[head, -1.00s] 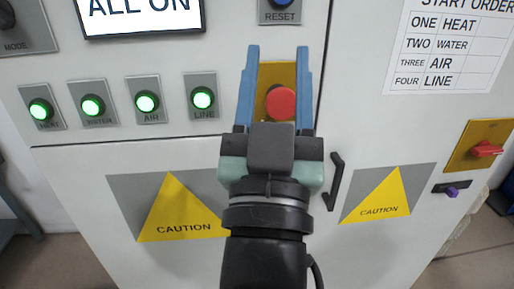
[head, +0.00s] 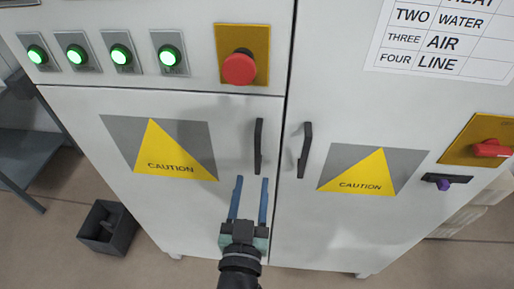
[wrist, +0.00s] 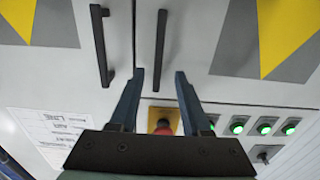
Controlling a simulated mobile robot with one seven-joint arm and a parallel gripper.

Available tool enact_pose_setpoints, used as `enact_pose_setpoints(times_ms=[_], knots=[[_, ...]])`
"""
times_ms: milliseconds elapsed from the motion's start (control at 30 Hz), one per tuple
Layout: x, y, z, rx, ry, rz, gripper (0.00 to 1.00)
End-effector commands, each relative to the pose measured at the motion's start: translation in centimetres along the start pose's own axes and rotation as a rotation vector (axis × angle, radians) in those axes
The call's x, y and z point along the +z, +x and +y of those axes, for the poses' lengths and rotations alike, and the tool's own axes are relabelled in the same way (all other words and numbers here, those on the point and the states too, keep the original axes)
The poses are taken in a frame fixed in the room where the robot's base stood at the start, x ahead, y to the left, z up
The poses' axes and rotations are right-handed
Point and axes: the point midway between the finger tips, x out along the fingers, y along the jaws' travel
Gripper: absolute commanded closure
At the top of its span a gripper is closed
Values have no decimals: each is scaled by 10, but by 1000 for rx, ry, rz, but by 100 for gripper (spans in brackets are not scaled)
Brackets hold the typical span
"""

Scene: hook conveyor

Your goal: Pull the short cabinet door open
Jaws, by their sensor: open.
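The short cabinet door (head: 105,112) is the left one, below the panel with the green lights, and looks closed. Its black upright handle (head: 258,146) is near its right edge; it also shows in the wrist view (wrist: 160,50). My gripper (head: 252,179) is open and empty, fingers pointing up in the head view, tips just below the handle's lower end. In the wrist view, the fingertips (wrist: 160,72) appear on either side of the handle's end. I cannot tell how far they are from it in depth.
The tall right door (head: 340,110) has its own black handle (head: 304,150) close beside. Above the short door are a red button (head: 239,68) and green lights (head: 119,54). A red switch (head: 490,149) is at right. A dark bin (head: 108,228) stands on the floor at left.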

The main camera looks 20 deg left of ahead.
Motion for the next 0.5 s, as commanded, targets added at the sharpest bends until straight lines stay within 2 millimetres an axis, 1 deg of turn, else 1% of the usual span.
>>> enact_pose_setpoints(times_ms=[33, 300, 500], knots=[[-4, 10, 1, 2, -1, 3, 52], [-2, 57, 1, 2, -1, 2, 52], [-1, 82, 1, 0, -2, 2, 52]])
